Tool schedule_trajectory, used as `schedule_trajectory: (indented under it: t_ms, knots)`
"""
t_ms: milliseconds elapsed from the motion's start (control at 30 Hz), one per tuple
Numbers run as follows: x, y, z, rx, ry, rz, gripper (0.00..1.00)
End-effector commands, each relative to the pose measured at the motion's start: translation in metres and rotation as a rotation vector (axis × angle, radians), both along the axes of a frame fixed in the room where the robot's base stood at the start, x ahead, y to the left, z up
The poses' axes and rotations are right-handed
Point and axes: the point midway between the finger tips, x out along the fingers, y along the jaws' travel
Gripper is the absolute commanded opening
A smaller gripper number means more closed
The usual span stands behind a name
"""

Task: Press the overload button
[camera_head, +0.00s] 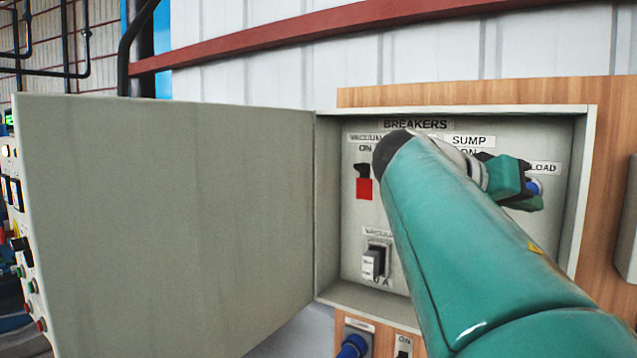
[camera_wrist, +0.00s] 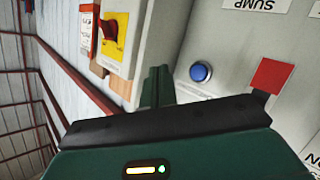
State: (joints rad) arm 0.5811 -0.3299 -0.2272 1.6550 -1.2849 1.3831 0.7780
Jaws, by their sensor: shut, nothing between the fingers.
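The overload button is a round blue button, partly showing at the right of the breaker panel in the head view (camera_head: 536,185), under a label of which "LOAD" is readable. The wrist view shows it whole (camera_wrist: 200,72) on the grey panel. My gripper (camera_head: 530,197) is shut and empty, with its tips close to the button in the head view. In the wrist view my gripper's fingers (camera_wrist: 157,76) are together, to the left of the button. I cannot tell whether the fingertips touch the panel.
The open grey breaker box (camera_head: 590,150) has its door (camera_head: 165,225) swung left. A red switch (camera_head: 364,188) and a lower black-and-white switch (camera_head: 374,261) are on the panel's left. The wrist view shows another red switch (camera_wrist: 272,76) and a red knob on a yellow plate (camera_wrist: 118,58).

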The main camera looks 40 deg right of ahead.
Motion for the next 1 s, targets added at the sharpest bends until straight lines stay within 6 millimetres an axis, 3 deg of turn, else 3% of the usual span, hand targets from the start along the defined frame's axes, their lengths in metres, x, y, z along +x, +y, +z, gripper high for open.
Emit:
schedule_trajectory:
  t_ms: [267,700,1000]
  knots:
    - [0.003,-0.01,-0.001,0.003,0.001,0.001,0.0]
    - [0.016,-0.065,-0.001,0.003,0.001,0.001,0.0]
    - [0.02,-0.085,-0.001,0.002,0.0,0.002,0.0]
